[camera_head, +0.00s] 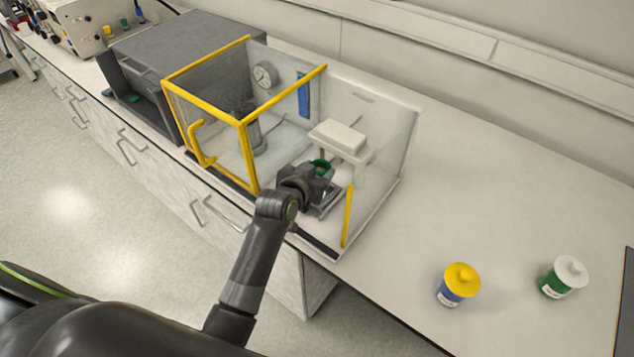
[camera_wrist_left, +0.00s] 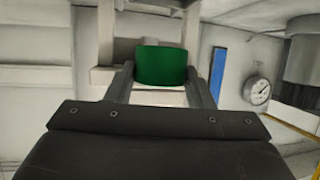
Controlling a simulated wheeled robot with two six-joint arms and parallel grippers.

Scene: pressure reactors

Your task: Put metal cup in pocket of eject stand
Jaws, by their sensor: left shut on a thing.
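My left gripper (camera_head: 321,178) reaches into the yellow-framed clear enclosure from its front. It is shut on a green cup (camera_wrist_left: 160,66), which I take as the metal cup; its green rim (camera_head: 321,167) shows in the head view. In the left wrist view, the two fingers of the gripper (camera_wrist_left: 160,80) hold the cup's sides. A white stand with a block-like top (camera_head: 339,136), likely the eject stand, is just behind the gripper and cup. Its legs (camera_wrist_left: 106,35) rise beyond the cup in the left wrist view. I cannot make out the pocket. My right gripper is not in view.
The enclosure has yellow edges (camera_head: 243,120) and clear walls close around my arm. A pressure gauge (camera_head: 264,76) and a blue strip (camera_head: 303,95) are at its back.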

